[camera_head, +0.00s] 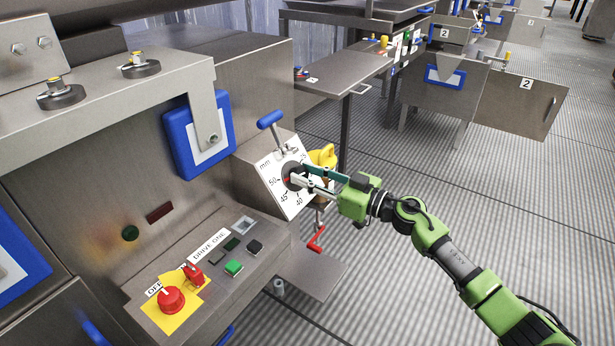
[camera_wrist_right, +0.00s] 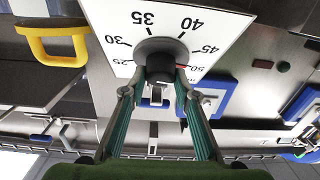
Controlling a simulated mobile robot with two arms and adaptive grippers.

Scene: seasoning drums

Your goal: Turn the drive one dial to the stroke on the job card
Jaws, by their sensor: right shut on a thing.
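The dial plate (camera_head: 279,196) is white, slanted, and marked in mm. In the right wrist view, the dial plate (camera_wrist_right: 112,14) reads from 25 through 50. The dark round dial knob (camera_wrist_right: 160,68) sits at its centre, with a red pointer mark near the 50. My right gripper (camera_head: 297,177) is shut on the knob, its two fingers on either side. The DRIVE ONE label (camera_head: 210,242) is on the control panel to the left. No job card can be read here. My left gripper is out of view.
A blue-handled lever (camera_head: 270,119) stands just above the dial plate. A yellow handle (camera_head: 323,156) is right behind it and a red crank (camera_head: 317,239) below. The panel carries a red stop button (camera_head: 171,299). Open grated floor (camera_head: 480,220) lies to the right.

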